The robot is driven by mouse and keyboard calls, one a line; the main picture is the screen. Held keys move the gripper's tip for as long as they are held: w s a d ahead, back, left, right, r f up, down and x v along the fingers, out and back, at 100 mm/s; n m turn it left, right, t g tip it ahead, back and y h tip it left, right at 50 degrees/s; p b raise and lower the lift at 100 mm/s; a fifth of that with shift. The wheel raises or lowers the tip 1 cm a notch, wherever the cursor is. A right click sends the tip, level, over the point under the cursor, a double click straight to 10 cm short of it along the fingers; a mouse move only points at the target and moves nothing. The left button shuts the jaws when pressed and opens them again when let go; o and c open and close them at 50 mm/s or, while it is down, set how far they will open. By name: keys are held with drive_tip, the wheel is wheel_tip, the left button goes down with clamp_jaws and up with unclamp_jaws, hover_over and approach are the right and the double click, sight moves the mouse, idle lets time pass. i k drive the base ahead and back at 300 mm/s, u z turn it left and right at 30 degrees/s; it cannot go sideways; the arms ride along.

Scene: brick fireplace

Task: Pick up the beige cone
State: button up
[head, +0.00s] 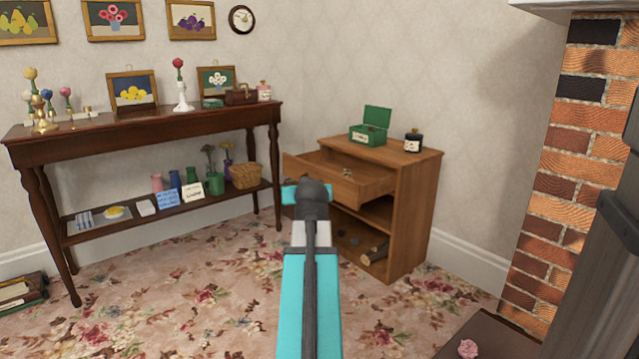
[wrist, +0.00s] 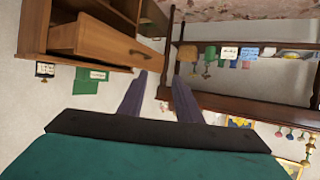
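I cannot make out a beige cone in either view. My gripper (wrist: 159,80) shows in the wrist view with its two dark purple fingers apart and nothing between them. It points toward the gap between the wooden cabinet (wrist: 100,36) and the dark side table (wrist: 240,93), which appear upside down there. In the head view my arm covers part of the cabinet's left side and my fingers are hidden. The cabinet's drawer (head: 345,184) is pulled open, and a small object in it is too small to identify.
A green open box (head: 369,128) and a dark jar (head: 413,141) stand on the cabinet (head: 408,205). The side table (head: 130,130) holds candlesticks, pictures, vases and a basket (head: 245,176). A brick fireplace (head: 555,190) stands right. Floral carpet (head: 190,300) lies clear in front.

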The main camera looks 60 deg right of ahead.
sight(346, 173)
drive_tip(key=u, duration=0.05)
drive_tip(key=i, duration=2)
drive_tip(key=z, duration=3.7)
drive_tip(key=i, duration=0.15)
drive_tip(key=u, duration=1.85)
